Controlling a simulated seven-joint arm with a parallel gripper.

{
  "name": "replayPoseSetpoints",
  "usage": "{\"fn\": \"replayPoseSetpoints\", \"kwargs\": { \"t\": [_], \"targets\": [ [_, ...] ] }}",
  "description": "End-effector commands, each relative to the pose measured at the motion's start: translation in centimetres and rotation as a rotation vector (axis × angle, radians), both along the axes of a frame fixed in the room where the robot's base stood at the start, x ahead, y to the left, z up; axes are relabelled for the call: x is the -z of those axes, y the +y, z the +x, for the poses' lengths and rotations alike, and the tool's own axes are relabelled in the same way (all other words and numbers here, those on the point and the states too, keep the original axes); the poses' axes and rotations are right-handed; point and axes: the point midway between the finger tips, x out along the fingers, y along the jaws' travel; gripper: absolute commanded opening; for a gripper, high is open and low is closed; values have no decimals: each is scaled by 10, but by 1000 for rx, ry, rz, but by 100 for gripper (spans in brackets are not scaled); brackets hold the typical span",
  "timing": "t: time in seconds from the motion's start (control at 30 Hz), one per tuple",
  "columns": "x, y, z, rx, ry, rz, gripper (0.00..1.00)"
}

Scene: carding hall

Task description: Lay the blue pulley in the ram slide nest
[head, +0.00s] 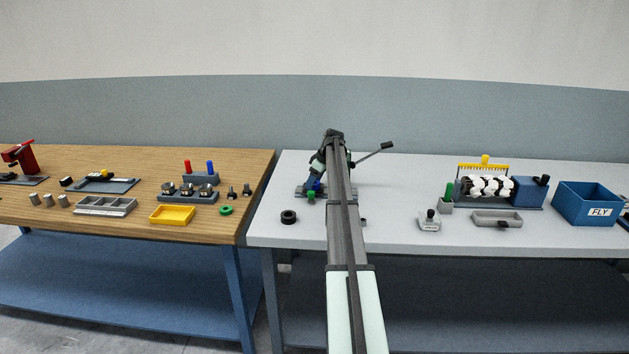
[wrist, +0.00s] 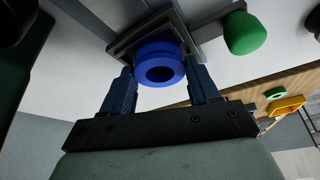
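The blue pulley (wrist: 158,54) is a ring with a dark central hole. In the wrist view it sits between the two fingertips of my gripper (wrist: 160,78), which appear to touch its sides. The grey square-rimmed ram slide nest (wrist: 122,43) is directly behind the pulley; I cannot tell whether the pulley rests in it or is held just off it. A green knob (wrist: 243,33) stands beside the nest. In the head view the pulley (head: 317,187) is a small blue patch beside my arm, which hides much of the ram device.
A lever (head: 374,151) sticks out right of my arm. A black ring (head: 288,217) lies left on the grey table. A grey block with a knob (head: 429,222), a grey tray (head: 485,217) and a blue FLY bin (head: 577,205) stand right. The wooden table (head: 130,160) holds other parts.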

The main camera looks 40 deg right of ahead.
Motion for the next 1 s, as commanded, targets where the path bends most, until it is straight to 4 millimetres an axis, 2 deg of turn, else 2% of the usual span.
{"fn": "replayPoseSetpoints", "kwargs": {
  "t": [0.03, 0.2, 0.43, 0.57, 0.77, 1.0],
  "targets": [
    [0, 0, 0, 0, 0, 0, 65],
    [0, 0, 0, 0, 0, 0, 80],
    [-1, 0, 0, 0, 0, 0, 80],
    [-8, -1, -1, 0, 0, 0, 80],
    [-35, -5, -12, 1, -2, -1, 80],
    [-77, -12, -28, 0, -2, -2, 80]
  ]
}}
